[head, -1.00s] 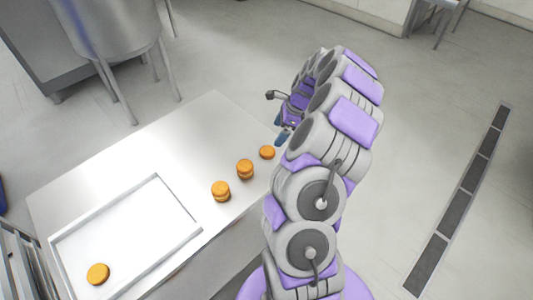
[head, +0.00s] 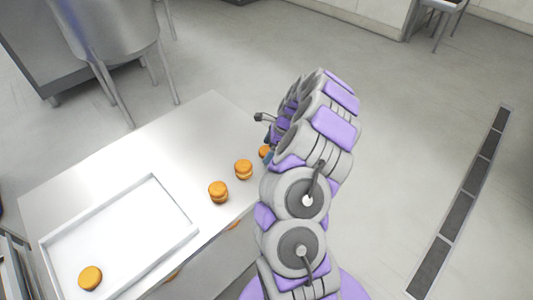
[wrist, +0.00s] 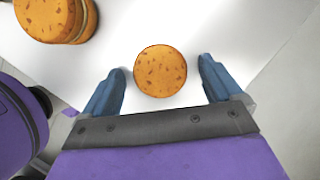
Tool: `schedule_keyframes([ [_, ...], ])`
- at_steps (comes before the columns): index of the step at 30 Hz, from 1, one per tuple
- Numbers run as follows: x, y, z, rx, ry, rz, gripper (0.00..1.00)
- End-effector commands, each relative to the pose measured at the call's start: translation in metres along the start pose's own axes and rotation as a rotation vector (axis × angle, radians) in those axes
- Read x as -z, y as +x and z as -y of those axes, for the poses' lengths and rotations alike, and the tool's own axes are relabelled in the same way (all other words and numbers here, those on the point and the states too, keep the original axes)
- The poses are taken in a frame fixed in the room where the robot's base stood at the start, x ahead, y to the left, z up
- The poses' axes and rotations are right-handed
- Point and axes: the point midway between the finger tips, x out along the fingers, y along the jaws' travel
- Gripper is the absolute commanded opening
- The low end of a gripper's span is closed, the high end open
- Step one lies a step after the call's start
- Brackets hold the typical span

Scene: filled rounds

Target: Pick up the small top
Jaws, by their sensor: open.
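A single orange-brown speckled round (wrist: 160,71), which looks like the small top, lies flat on the white table. My gripper (wrist: 163,78) is open, with one blue finger to the left and one to the right of this round. Clear gaps show on both sides, and nothing is held. In the head view the same round (head: 264,151) is partly hidden behind my gripper at the table's right side. I cannot tell the exact height of the fingertips above the table.
Two stacked rounds, one (head: 243,169) nearer my gripper and one (head: 218,191) farther left, stand on the table (head: 185,135). A white tray (head: 190,238) holds one round (head: 90,278). The table's far part is clear.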

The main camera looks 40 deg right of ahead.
Motion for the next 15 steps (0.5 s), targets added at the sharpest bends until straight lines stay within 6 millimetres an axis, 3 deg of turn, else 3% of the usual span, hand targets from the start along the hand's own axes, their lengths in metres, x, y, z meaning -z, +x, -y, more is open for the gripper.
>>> schedule_keyframes([
  [2, 0.0007, 0.0009, -0.0005, -0.003, 0.0, -0.001, 0.95],
  [15, 0.0012, 0.0011, -0.0007, -0.004, 0.0, -0.001, 0.51],
])
